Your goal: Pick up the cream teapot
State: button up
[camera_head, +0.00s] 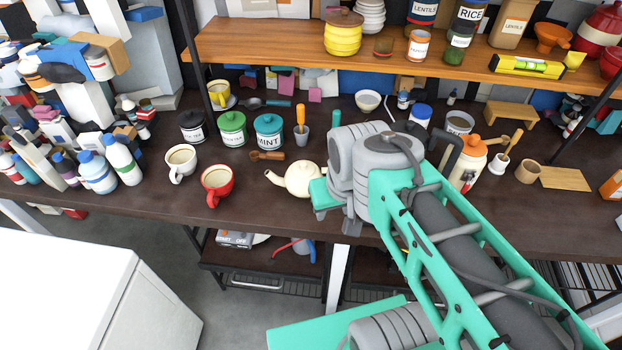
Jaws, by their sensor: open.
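The cream teapot (299,179) sits upright on the dark wooden shelf, left of my arm's end. Its spout points left, and its right side, with any handle there, is hidden behind my gripper. My gripper (332,204) is open, at the teapot's right side. From this view I cannot tell whether it touches the teapot or is just in front of it. Most of the fingers are hidden by the wrist.
A red cup (217,184) and a white cup (181,162) stand left of the teapot. A teal mint canister (268,131) and a grey pot with an orange-handled tool (301,133) stand behind. An upper shelf (280,45) overhangs the back.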

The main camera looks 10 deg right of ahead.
aim_at(297, 177)
jog(key=u, duration=0.55)
jog(key=k, duration=0.45)
jog(key=u, duration=0.95)
